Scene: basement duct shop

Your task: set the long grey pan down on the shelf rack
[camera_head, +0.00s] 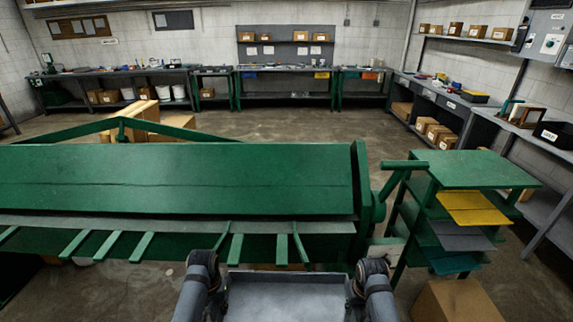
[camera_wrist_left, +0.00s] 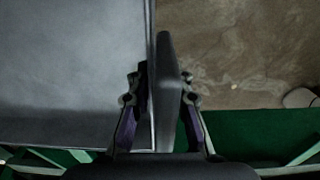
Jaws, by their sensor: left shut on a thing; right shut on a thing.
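The long grey pan (camera_head: 287,299) is at the bottom centre of the head view, between my two forearms, with its near part cut off by the frame. In the left wrist view the pan's grey floor (camera_wrist_left: 70,70) fills the left side. Its upright side wall (camera_wrist_left: 168,65) stands between the fingers of my left gripper (camera_wrist_left: 160,105), which is shut on it. My right gripper (camera_head: 350,289) is at the pan's right side, shut on it, its fingers mostly hidden. A green shelf rack (camera_head: 475,167) with yellow, grey and teal shelves stands to the right, apart from the pan.
A large green machine (camera_head: 180,180) spans the left and centre just beyond the pan; its handle (camera_head: 404,165) reaches toward the rack. A cardboard box (camera_head: 460,301) sits on the floor below the rack. Benches line the far and right walls. Open floor lies behind the machine.

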